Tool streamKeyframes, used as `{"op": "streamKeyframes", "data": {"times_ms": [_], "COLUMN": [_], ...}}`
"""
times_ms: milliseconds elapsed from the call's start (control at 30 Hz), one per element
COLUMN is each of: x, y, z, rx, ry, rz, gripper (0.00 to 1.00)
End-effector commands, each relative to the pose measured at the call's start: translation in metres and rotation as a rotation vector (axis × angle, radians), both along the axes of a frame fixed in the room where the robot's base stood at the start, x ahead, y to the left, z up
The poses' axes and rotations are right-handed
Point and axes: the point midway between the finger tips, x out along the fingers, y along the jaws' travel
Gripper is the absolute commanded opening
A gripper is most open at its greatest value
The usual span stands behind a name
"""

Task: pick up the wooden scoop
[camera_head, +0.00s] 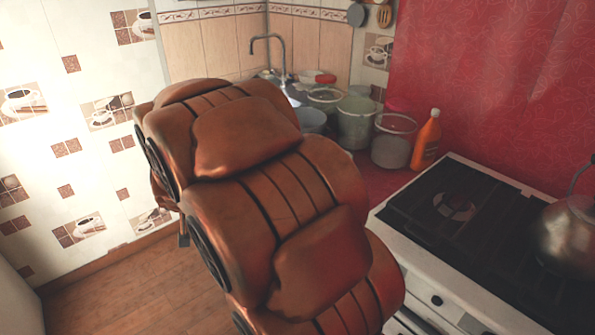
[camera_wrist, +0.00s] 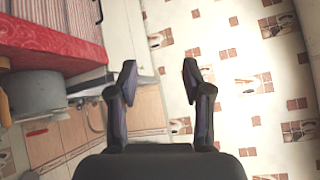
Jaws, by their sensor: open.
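I cannot make out the wooden scoop for certain in either view. A brown, slotted, wooden-looking utensil (camera_head: 384,15) hangs on the back wall at the top of the head view, cut off by the frame edge; I cannot tell if it is the scoop. My gripper (camera_wrist: 160,82) shows in the wrist view with its two dark fingers spread apart, open and with nothing between them. The gripper is not seen in the head view.
Several tubs and pots, one a clear tub (camera_head: 392,148), crowd the red counter by the sink tap (camera_head: 280,55). An orange bottle (camera_head: 426,140) stands beside the white stove (camera_head: 455,285). A metal kettle (camera_head: 568,238) is on it. A grey pot (camera_wrist: 38,95) shows in the wrist view.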

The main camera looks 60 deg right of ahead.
Motion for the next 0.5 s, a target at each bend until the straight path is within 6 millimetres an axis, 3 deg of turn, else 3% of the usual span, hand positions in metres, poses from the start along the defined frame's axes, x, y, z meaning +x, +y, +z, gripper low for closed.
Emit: {"op": "streamKeyframes", "data": {"times_ms": [33, 233, 400, 500], "x": [0.006, 0.011, -0.016, -0.04], "y": [-0.026, -0.135, -0.222, -0.262], "z": [-0.013, -0.024, -0.031, -0.032], "rx": [-0.031, -0.211, -0.404, -0.518], "ry": [-0.034, -0.18, -0.256, -0.281], "rz": [-0.061, -0.312, -0.523, -0.632], "gripper": [0.5, 0.5, 0.5, 0.5]}}
